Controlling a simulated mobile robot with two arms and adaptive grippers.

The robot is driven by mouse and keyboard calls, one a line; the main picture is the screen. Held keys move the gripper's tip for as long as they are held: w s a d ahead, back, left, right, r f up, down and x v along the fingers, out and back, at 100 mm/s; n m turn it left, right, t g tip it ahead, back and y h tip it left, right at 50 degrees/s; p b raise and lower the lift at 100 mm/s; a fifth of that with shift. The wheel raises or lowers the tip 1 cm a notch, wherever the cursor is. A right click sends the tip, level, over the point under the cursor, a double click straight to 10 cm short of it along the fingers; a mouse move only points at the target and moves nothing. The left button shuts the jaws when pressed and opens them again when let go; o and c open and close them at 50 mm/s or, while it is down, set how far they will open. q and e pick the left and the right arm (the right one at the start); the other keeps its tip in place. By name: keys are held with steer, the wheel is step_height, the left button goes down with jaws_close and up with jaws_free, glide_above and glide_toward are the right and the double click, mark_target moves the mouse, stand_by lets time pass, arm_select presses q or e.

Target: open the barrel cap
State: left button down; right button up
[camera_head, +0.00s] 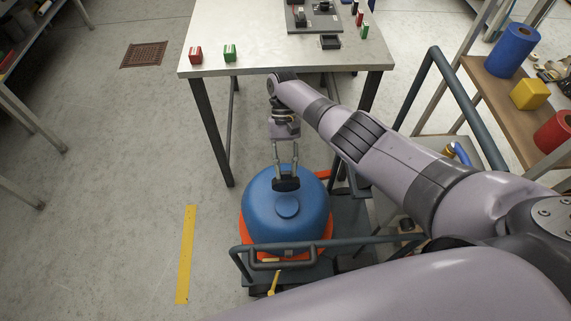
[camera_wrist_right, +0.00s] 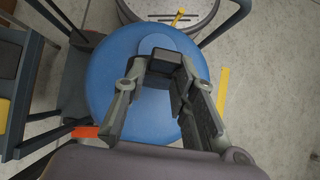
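A blue barrel (camera_head: 258,213) with a domed top stands upright in front of the table. A round blue cap (camera_head: 288,206) sits on its top. My right gripper (camera_head: 286,184) points down over the barrel top, just beyond the cap in the head view. In the right wrist view its fingers (camera_wrist_right: 165,68) converge at a dark block above the blue barrel top (camera_wrist_right: 105,75), with no clear gap between the tips. I cannot tell whether the block is only fingertip pads, or whether it touches the cap. My left gripper is out of view.
The barrel stands in an orange ring (camera_head: 325,234) beside a dark tubular rail (camera_head: 320,244). A white-topped table (camera_head: 255,50) with small red and green items is behind. A shelf (camera_head: 490,85) with coloured rolls is at right. Open floor lies left.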

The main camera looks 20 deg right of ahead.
steer(key=o, duration=0.4)
steer(key=shift+w+f, duration=0.1)
step_height(320, 180, up, 10)
stand_by(0.7)
stand_by(0.6)
